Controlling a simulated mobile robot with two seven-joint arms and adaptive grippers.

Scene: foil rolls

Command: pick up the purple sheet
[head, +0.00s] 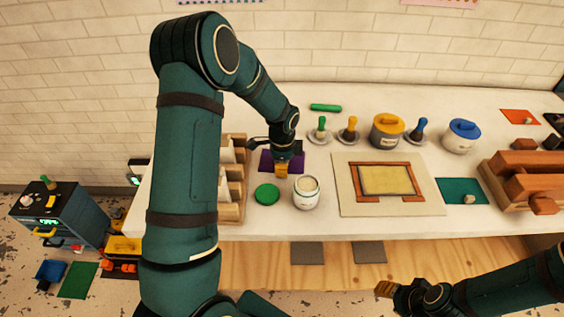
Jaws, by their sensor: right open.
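The purple sheet (267,161) lies flat on the white worktop, left of centre in the head view. My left gripper (282,168) points down over it and hides its middle and part of its right side. The gold fingertips overlap the sheet in the picture; I cannot tell whether they touch it or grip anything. My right gripper (385,289) is at the lower right, in front of the worktop and far from the sheet. It is open and empty.
A white jar (307,196) and a green lid (267,194) stand just in front of the sheet. A wooden rack (232,210) is to its left. A green roll (326,108), stamps (349,131) and a framed board (343,200) are to the right.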

